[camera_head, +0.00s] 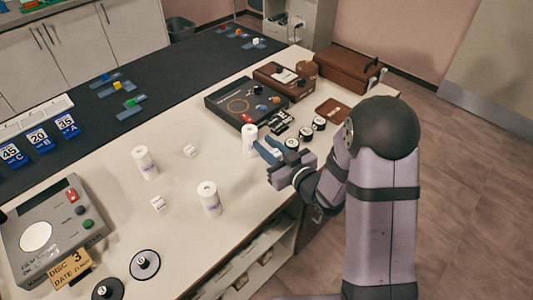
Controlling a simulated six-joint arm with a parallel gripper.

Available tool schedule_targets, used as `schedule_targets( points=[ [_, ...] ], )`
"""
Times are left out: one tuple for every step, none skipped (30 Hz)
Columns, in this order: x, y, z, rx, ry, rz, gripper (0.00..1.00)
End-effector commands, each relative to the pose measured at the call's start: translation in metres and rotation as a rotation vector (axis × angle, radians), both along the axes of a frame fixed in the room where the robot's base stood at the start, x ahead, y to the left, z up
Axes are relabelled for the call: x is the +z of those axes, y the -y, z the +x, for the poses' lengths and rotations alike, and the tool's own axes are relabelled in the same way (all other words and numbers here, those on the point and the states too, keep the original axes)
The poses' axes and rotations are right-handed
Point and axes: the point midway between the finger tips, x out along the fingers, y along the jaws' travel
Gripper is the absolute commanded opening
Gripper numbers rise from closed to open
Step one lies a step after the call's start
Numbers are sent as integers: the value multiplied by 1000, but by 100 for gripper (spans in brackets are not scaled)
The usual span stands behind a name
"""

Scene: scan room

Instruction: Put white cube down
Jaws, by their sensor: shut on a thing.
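My gripper (264,148), with blue fingers, is over the right part of the white table (185,235). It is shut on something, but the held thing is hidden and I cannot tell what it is. One white cube (190,151) lies on the table left of my gripper. Another white cube (158,203) lies further left and nearer the front. A white cylinder (249,140) shows right beside the fingertips; I cannot tell whether they touch it.
White cylinders (145,163) (209,199) stand near the cubes. A dark panel box (232,107), brown cases (345,72) and black-rimmed discs (319,123) are around the far right. A grey device (52,232) stands at left. The table between cubes and gripper is clear.

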Motion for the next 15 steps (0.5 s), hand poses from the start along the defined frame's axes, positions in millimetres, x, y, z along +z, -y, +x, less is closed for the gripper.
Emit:
schedule_targets(
  points=[
    [4, 0, 0, 0, 0, 0, 2],
    [6, 0, 0, 0, 0, 0, 2],
    [9, 0, 0, 0, 1, 1, 2],
    [10, 0, 0, 0, 1, 1, 2],
    [11, 0, 0, 0, 0, 0, 2],
    [11, 0, 0, -1, 0, 0, 2],
    [12, 0, 0, -1, -1, -1, 2],
    [12, 0, 0, -1, -1, -1, 2],
    [13, 0, 0, -1, -1, -1, 2],
    [13, 0, 0, -1, -1, -1, 2],
    [13, 0, 0, -1, -1, -1, 2],
    [13, 0, 0, -1, -1, 0, 2],
    [13, 0, 0, -1, -1, 0, 2],
    [13, 0, 0, 0, -1, 0, 2],
    [14, 0, 0, 1, 0, 0, 2]
  ],
)
